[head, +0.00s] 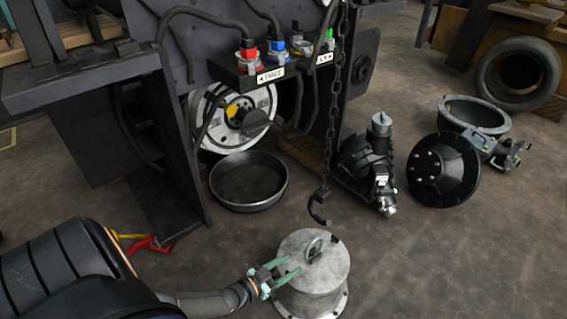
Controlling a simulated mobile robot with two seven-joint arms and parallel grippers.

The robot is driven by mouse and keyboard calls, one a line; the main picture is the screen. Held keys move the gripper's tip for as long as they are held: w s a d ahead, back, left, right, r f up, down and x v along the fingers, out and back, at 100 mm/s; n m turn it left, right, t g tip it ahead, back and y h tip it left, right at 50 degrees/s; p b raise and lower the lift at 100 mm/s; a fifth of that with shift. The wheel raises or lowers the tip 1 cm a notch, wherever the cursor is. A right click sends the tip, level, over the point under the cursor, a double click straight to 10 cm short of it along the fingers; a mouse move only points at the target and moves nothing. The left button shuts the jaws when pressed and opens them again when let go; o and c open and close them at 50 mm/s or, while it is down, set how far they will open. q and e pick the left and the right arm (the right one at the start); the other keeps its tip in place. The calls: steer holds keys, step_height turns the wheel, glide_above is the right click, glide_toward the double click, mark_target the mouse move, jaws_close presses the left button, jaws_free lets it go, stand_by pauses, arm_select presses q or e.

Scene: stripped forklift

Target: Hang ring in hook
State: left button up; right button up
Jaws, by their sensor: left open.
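A dark hook (319,211) hangs on a chain (336,92) in the middle of the head view, above a grey metal cylinder. A small metal ring (314,250) stands on the top of the cylinder (312,282). The hook hangs apart from the ring, a little above and behind it in the picture. My left gripper (291,268) is open, with green fingers reaching from the left to the cylinder's upper left side. The fingertips are left of the ring, and nothing is between them. I cannot tell whether a finger touches the cylinder. My right gripper is not in view.
The stripped forklift (95,85) fills the upper left. A black pan (248,181) lies on the floor under it. Dark machine parts (366,172) and a black round housing (443,170) lie to the right. A tyre (519,76) is at the upper right. The floor at lower right is clear.

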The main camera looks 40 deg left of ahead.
mark_target(306, 253)
arm_select(q)
steer(key=b+x, duration=0.2)
steer(key=x, duration=0.3)
steer(key=shift+f+b, duration=0.2)
steer(key=shift+b, duration=0.1)
steer(key=shift+w+d+b, duration=0.1)
steer(key=shift+w+b, duration=0.25)
steer(key=shift+w, duration=0.55)
jaws_close()
stand_by(0.5)
steer(key=shift+r+p, duration=0.55)
steer(key=shift+r, duration=0.05)
